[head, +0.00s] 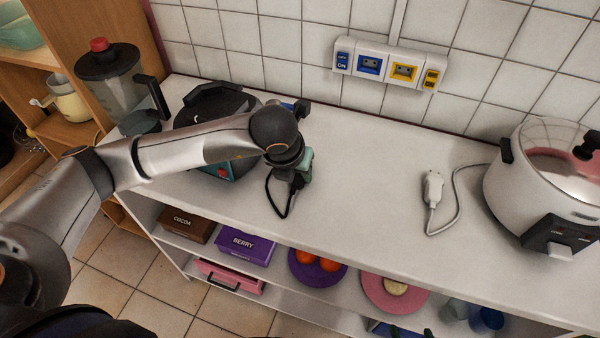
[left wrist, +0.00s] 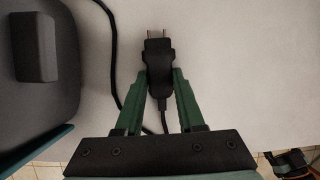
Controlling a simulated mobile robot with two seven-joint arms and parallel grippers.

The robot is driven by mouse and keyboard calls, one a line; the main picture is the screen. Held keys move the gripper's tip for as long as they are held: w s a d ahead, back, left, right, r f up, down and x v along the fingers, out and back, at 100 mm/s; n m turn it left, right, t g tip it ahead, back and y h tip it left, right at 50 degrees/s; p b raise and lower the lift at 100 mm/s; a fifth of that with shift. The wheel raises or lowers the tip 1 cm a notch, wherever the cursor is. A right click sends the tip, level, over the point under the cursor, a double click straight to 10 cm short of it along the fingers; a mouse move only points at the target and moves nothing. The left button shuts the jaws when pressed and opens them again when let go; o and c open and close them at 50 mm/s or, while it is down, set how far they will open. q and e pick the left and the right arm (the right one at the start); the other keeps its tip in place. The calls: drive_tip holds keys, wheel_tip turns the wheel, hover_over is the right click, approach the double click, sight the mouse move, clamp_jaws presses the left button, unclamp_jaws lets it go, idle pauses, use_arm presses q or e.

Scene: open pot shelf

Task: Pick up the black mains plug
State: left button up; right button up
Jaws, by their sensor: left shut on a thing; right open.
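The black mains plug (left wrist: 158,62) sits between the two green fingers of my left gripper (left wrist: 160,88) in the left wrist view, with its two metal pins pointing away from the gripper. My left gripper (head: 296,172) is shut on it over the white counter in the head view, where the gripper mostly hides the plug. Its black cord (head: 272,196) loops down beside the gripper. I cannot tell whether the plug touches the counter.
A dark appliance (head: 222,100) stands behind my left arm. A socket strip (head: 390,66) with blue and yellow outlets is on the tiled wall. A white plug (head: 432,186) lies near a white rice cooker (head: 540,190). The counter (head: 365,185) is bare between.

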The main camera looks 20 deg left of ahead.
sight(298, 175)
use_arm(q)
drive_tip(key=shift+r, duration=0.15)
clamp_jaws()
drive_tip(key=shift+r, duration=0.3)
wheel_tip(298, 175, up, 2)
drive_tip(key=shift+w+r+b, duration=0.1)
drive_tip(key=shift+r+b, duration=0.05)
drive_tip(key=shift+b, duration=0.25)
drive_tip(key=s+d+r, duration=0.2)
drive_tip(key=s+r, duration=0.3)
drive_tip(key=s, duration=0.1)
drive_tip(key=s+d+r, duration=0.2)
drive_tip(key=s+r, duration=0.2)
drive_tip(key=s, duration=0.3)
drive_tip(key=shift+s+d+r, duration=0.25)
drive_tip(key=shift+r, duration=0.15)
drive_tip(key=shift+r, duration=0.1)
